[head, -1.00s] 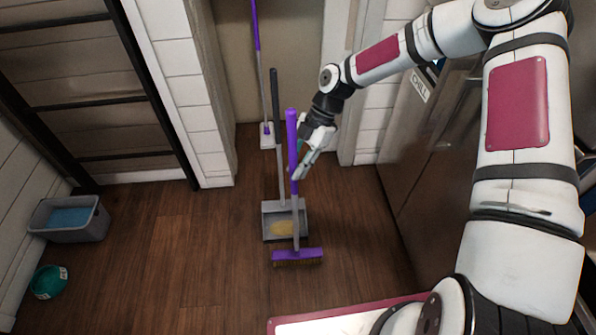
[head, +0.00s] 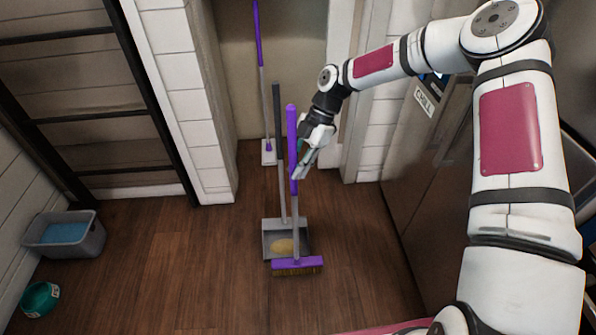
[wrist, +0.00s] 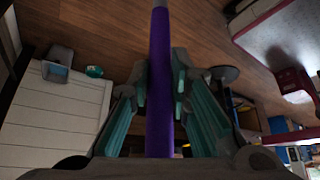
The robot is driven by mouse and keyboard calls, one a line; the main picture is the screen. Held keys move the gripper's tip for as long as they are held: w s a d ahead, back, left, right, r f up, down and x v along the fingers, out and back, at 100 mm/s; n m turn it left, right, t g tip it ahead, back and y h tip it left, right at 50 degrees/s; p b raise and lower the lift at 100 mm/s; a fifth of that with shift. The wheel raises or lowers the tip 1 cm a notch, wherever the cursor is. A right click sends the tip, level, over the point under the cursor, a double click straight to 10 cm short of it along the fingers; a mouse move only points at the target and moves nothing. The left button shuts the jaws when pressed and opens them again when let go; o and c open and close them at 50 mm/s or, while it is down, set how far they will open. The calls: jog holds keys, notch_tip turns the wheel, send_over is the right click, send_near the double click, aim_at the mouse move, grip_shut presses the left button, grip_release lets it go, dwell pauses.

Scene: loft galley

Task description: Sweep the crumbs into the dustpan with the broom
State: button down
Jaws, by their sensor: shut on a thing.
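The broom has a purple upper handle, a grey lower shaft and a purple head (head: 297,264) with brown bristles on the floor. My gripper (head: 297,165) is shut on the broom's purple handle, which also runs between the fingers in the wrist view (wrist: 160,95). The grey dustpan (head: 270,242), with a long dark upright handle, stands on the floor just behind the broom head. The yellowish crumbs (head: 284,246) show within the dustpan's outline, behind the broom shaft. The broom head hides the dustpan's front edge, so I cannot tell whether any crumbs lie under the bristles.
A mop with a purple handle and white base (head: 268,153) stands in the alcove. A grey bin with blue contents (head: 85,240) and a teal tub (head: 38,299) are at left. A metal appliance front (head: 420,190) is close at right. Wooden floor left of the dustpan is clear.

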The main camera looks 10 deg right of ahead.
jog(key=shift+w+r, duration=0.1)
jog(key=shift+r+p, duration=1.6)
jog(key=shift+r, duration=1.3)
notch_tip(320, 180, up, 3)
jog(key=shift+p, duration=0.75)
